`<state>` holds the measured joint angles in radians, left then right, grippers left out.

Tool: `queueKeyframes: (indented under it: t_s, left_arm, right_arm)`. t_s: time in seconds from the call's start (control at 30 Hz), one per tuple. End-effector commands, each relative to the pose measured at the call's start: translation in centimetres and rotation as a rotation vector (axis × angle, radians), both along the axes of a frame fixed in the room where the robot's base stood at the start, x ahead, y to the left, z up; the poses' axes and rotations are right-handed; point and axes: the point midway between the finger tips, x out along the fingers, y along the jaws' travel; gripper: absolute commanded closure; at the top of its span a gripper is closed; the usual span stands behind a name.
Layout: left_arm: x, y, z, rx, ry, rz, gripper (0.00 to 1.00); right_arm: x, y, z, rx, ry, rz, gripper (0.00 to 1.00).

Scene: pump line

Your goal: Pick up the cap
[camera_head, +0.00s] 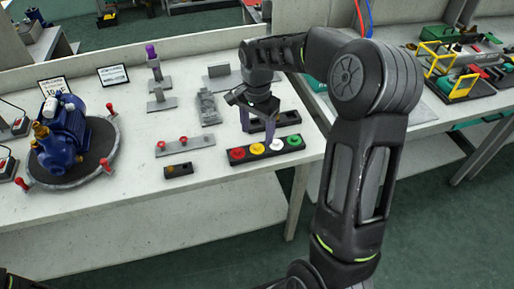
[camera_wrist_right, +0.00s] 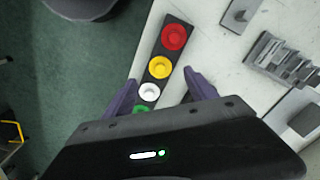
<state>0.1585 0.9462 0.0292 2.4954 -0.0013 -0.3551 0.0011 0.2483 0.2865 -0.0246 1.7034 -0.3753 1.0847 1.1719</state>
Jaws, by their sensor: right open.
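A black strip holder (camera_head: 247,158) lies near the front edge of the table with a row of round caps: a red cap (camera_head: 237,153), a yellow cap (camera_head: 257,149), a white cap (camera_head: 276,146) and a green cap (camera_head: 294,141). My right gripper (camera_head: 258,130) is open and empty above the strip. In the right wrist view my gripper (camera_wrist_right: 160,78) has its purple fingers either side of the strip, near the yellow cap (camera_wrist_right: 160,67) and white cap (camera_wrist_right: 149,92). The green cap (camera_wrist_right: 141,110) is partly hidden there by my gripper body. I cannot tell the fingertips' exact height.
A blue pump (camera_head: 62,135) stands on a round plate at the left. A grey plate with red knobs (camera_head: 185,146), a small black block (camera_head: 178,170) and grey fixtures (camera_head: 208,108) stand left of the strip. Another black holder (camera_head: 287,118) lies behind. The table's front is mostly clear.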

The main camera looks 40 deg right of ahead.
Motion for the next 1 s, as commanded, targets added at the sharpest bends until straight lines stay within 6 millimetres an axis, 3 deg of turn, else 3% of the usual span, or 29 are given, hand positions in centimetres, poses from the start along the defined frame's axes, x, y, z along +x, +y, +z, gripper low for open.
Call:
queueKeyframes:
  t_s: [0.17, 0.47, 1.0]
  left_arm:
    - [0.0, 0.0, 0.5, 0.0, 0.0, 0.0, 0.44]
    - [0.0, 0.0, 1.1, 0.0, 0.001, 0.0, 0.44]
    - [0.0, 0.0, 1.1, 0.0, 0.001, 0.0, 0.44]
  right_arm:
    - [-0.1, 0.1, -1.2, 0.001, 0.003, 0.0, 0.34]
    - [0.0, 0.1, -5.0, 0.001, 0.001, 0.0, 0.34]
    - [0.1, 0.1, -5.2, 0.0, 0.0, 0.0, 0.34]
